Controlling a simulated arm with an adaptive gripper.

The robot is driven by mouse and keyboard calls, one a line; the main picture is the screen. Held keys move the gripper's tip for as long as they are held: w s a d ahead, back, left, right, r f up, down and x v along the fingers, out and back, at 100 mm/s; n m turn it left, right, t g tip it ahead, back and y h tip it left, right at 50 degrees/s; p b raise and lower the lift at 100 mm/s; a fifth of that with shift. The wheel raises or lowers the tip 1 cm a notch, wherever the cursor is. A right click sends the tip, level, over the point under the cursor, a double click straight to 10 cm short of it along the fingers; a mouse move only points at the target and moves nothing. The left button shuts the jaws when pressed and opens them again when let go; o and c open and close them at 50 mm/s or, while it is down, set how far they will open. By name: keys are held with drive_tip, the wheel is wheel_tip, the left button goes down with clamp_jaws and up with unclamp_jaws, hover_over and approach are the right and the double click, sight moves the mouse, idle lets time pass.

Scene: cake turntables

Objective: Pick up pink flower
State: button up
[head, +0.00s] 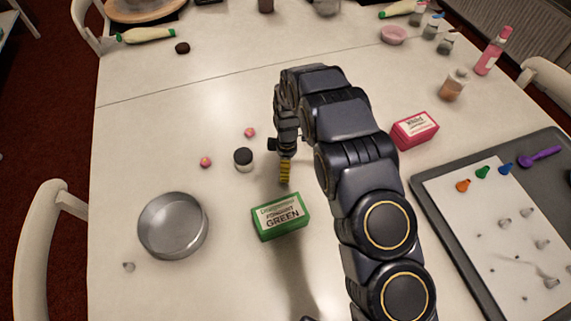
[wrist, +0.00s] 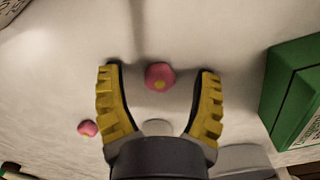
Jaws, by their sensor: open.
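Two small pink flowers lie on the white table. In the head view one pink flower (head: 249,132) is behind the dark-lidded jar and the other pink flower (head: 205,162) is to the jar's left. My gripper (head: 285,172) hangs to the right of both, behind the green box. In the wrist view my gripper (wrist: 161,74) is open, with yellow ridged fingers spread apart. One pink flower with a yellow centre (wrist: 160,76) shows in the gap between the fingertips, not gripped. The other pink flower (wrist: 88,128) is outside the left finger.
A green fondant box (head: 281,217) stands in front of my gripper. The dark-lidded jar (head: 243,159) and a round metal pan (head: 173,225) are to the left. A pink box (head: 414,131) and a grey tray (head: 424,190) are on the right.

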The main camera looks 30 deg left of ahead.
drive_tip(key=c, duration=0.9)
drive_tip(key=shift+o, duration=0.2)
drive_tip(key=shift+r, duration=0.5)
wheel_tip(320, 180, up, 2)
drive_tip(key=shift+r, duration=0.25)
drive_tip(key=s+d+r, duration=0.6)
drive_tip(key=s, duration=0.1)
drive_tip(key=s+d+r, duration=0.2)
drive_tip(key=s+r, duration=0.1)
drive_tip(key=s, duration=0.1)
drive_tip(key=shift+d+r, duration=0.3)
drive_tip(key=shift+d, duration=0.1)
